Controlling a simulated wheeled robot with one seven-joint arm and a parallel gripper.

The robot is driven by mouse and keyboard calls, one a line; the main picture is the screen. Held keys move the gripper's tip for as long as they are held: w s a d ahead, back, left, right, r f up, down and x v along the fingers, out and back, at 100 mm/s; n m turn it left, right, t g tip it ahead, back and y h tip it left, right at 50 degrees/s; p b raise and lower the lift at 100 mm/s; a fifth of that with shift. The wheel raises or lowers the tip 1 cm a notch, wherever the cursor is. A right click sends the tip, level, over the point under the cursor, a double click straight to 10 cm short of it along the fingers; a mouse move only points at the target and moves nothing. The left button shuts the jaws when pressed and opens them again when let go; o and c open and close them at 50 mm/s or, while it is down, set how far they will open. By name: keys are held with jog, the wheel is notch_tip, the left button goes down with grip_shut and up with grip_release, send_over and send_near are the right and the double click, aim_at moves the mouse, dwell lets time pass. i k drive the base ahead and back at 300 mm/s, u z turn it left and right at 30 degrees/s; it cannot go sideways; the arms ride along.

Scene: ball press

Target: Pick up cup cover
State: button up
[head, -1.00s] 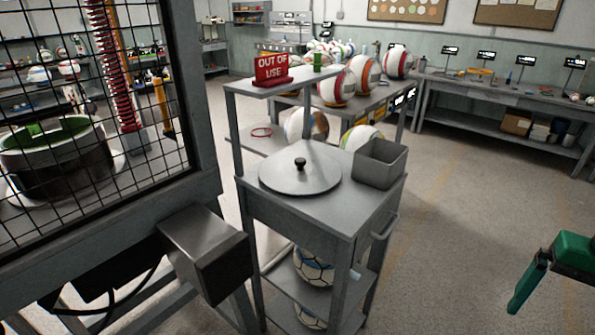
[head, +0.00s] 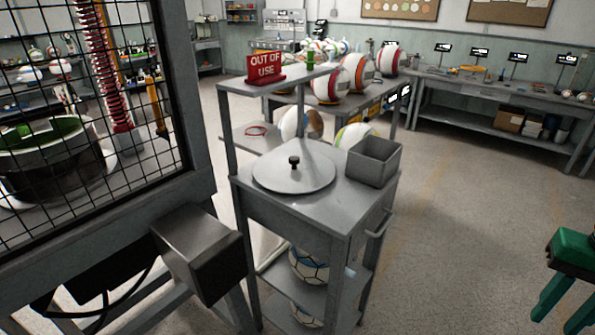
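The cup cover (head: 278,178), a round flat grey lid with a small black knob (head: 294,162) at its centre, lies on top of the grey metal cart (head: 337,208) near the middle of the head view. My green gripper (head: 557,317) is at the lower right edge, partly cut off by the frame. Its two fingers are apart with floor seen between them, and it holds nothing. It is well to the right of the cart and clear of the cover.
An open grey bin (head: 374,161) stands right of the cover on the cart. A raised shelf with a red "OUT OF USE" sign (head: 265,67) is behind it. A mesh-fronted machine (head: 95,225) is close on the left. The floor (head: 460,215) right of the cart is clear.

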aim_at(289, 171)
jog(key=z, duration=1.95)
jog(key=k, duration=1.3)
jog(key=u, duration=1.55)
jog(key=i, duration=1)
jog(key=z, duration=0.1)
